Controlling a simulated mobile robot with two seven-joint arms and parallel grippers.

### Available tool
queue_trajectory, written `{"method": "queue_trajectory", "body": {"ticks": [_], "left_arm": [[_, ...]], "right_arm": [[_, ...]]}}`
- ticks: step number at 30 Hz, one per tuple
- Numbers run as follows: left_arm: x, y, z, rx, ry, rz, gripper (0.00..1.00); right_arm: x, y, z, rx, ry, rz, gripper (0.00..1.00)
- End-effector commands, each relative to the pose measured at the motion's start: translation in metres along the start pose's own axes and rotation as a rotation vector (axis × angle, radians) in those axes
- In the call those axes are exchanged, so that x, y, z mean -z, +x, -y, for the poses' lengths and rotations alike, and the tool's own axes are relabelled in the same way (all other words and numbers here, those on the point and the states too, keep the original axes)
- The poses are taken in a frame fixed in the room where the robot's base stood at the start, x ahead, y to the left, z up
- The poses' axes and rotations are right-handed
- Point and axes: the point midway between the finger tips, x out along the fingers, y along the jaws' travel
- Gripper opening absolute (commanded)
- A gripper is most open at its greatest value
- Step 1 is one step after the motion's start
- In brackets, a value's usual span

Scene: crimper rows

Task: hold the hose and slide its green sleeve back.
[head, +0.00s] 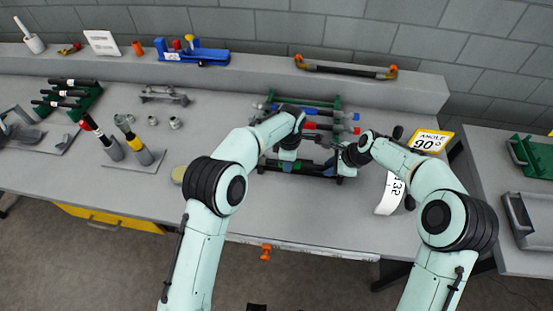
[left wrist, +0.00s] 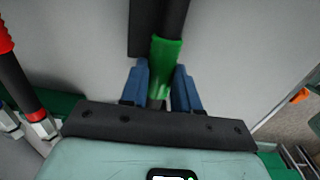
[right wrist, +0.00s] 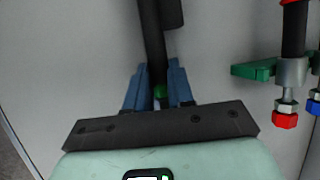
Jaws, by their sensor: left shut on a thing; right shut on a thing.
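The black hose shows at the top of the left wrist view (left wrist: 174,18), with its green sleeve (left wrist: 165,62) around it. My left gripper (left wrist: 160,78) has its blue fingers on both sides of the sleeve and is shut on it. In the right wrist view the black hose (right wrist: 151,35) runs down between the fingers of my right gripper (right wrist: 158,78), which is shut on it. A small green patch shows between those fingers; I cannot tell what it is. In the head view my left gripper (head: 287,157) and right gripper (head: 347,165) are side by side over the bench, hiding most of the hose.
Racked hoses with red and blue ends (head: 325,127) lie just behind the grippers. A yellow angle sign (head: 431,141) and a white curled label (head: 391,192) stand at the right. A blue tool (head: 192,53) sits on the back ledge. The bench front (head: 250,215) is clear.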

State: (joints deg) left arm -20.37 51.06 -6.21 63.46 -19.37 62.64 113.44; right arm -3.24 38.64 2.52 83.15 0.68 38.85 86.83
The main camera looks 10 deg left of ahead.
Motion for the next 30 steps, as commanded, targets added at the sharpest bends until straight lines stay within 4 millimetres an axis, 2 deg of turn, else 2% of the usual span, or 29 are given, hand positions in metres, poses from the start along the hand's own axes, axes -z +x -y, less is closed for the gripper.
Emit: {"method": "queue_trajectory", "body": {"ticks": [25,26,27,28,30], "left_arm": [[-0.025,-0.001,0.0,-0.003,0.007,0.006,0.04],[-0.024,-0.001,0.0,-0.003,0.007,0.006,0.41],[-0.024,-0.001,0.0,-0.003,0.006,0.005,0.54],[-0.023,-0.001,0.0,-0.003,0.005,0.005,0.6],[-0.022,-0.001,0.0,-0.002,0.004,0.004,0.6]], "right_arm": [[-0.003,0.001,-0.001,-0.002,-0.002,0.004,0.0],[-0.003,0.001,-0.001,-0.002,-0.003,0.004,0.0],[-0.003,0.001,-0.001,-0.002,-0.003,0.005,0.0],[-0.003,0.001,-0.001,-0.002,-0.002,0.005,0.0],[-0.003,0.001,-0.001,-0.002,-0.002,0.004,0.0]]}}
